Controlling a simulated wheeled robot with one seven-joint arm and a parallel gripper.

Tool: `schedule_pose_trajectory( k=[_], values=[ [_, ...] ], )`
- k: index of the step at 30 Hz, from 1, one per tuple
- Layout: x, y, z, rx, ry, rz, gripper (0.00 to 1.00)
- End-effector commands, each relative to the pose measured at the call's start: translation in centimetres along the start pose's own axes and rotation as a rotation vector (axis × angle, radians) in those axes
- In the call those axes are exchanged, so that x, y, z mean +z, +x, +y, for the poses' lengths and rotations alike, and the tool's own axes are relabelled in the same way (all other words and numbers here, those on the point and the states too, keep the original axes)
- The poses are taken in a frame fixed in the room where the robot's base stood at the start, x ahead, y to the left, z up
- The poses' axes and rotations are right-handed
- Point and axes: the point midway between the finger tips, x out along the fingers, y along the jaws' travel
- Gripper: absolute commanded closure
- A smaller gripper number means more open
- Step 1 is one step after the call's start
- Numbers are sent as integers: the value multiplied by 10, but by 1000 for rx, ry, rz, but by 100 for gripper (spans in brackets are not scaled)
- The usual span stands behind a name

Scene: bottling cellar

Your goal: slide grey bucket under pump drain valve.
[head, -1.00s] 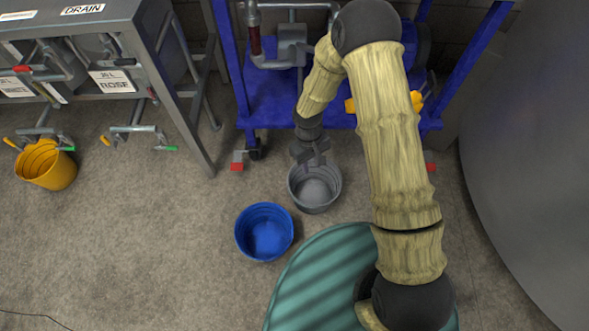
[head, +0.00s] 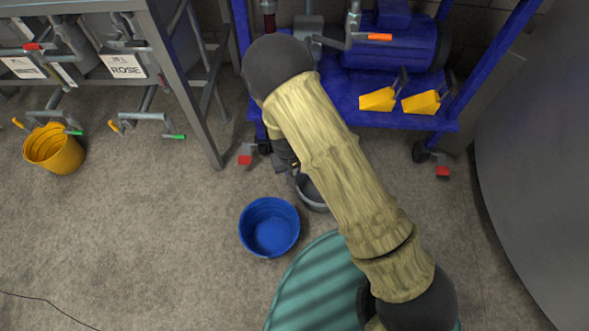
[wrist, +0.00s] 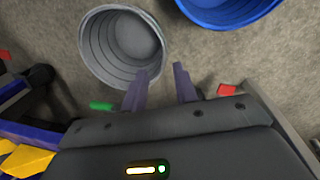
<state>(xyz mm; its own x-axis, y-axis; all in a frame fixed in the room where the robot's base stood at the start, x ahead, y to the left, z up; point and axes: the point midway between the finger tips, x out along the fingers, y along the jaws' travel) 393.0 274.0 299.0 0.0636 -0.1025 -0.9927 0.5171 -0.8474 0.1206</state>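The grey bucket (head: 314,201) stands on the floor beside the blue pump cart; my arm hides most of it in the head view. In the wrist view the grey bucket (wrist: 96,45) shows its ribbed, empty inside. My gripper (wrist: 162,72) is open, with a gap between its fingers. One finger overlaps the bucket's near rim and the other is just outside it; I cannot tell whether they touch. In the head view my gripper (head: 294,168) is partly hidden by my arm. A green handle (wrist: 101,106), possibly the drain valve's, shows beside the bucket.
A blue bucket (head: 269,228) stands close to the left of the grey one. The cart (head: 352,112) has red-pedalled casters and carries a blue pump (head: 390,45) and yellow wedges. A yellow bucket (head: 53,148) is at far left under a valve rack. Left floor is open.

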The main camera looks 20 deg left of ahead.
Motion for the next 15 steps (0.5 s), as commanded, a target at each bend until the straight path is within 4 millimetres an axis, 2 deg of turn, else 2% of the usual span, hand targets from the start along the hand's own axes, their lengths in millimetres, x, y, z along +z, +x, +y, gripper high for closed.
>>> schedule_pose_trajectory(
  k=[5,8,15],
  values=[
    [0,5,0,0,0,-1,71],
    [0,14,0,0,0,-2,71],
    [1,51,0,0,0,-4,71]
  ],
)
